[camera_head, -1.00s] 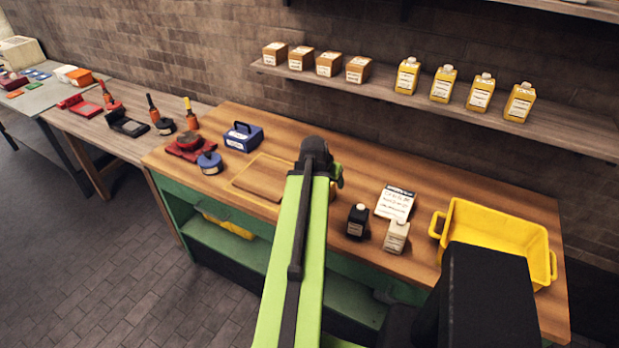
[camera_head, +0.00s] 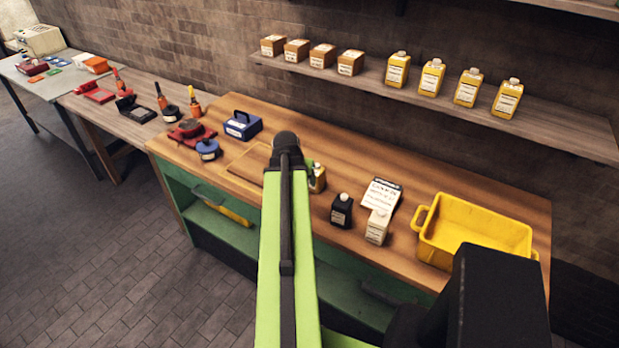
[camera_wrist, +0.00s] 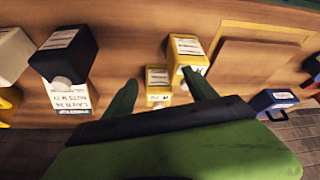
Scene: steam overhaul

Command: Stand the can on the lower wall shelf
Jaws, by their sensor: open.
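A yellow can (camera_head: 319,178) with a pale label stands on the wooden bench in the head view, partly hidden behind my arm. In the wrist view a yellow can (camera_wrist: 186,52) stands close to the tip of the right finger, and a second, smaller-looking yellow labelled thing (camera_wrist: 158,84) shows between the fingers. I cannot tell which is the one in the head view. My gripper (camera_wrist: 160,78) is open, its fingers apart with nothing visibly held. The lower wall shelf (camera_head: 440,108) runs along the brick wall, above and behind the bench.
On the shelf, several brown boxes (camera_head: 322,55) stand left and several yellow cans (camera_head: 432,77) right. A black bottle (camera_head: 341,210), a white bottle (camera_head: 377,227), a notice (camera_head: 382,194) and a yellow crate (camera_head: 475,232) are right of my arm. A wooden board (camera_head: 245,166) lies left.

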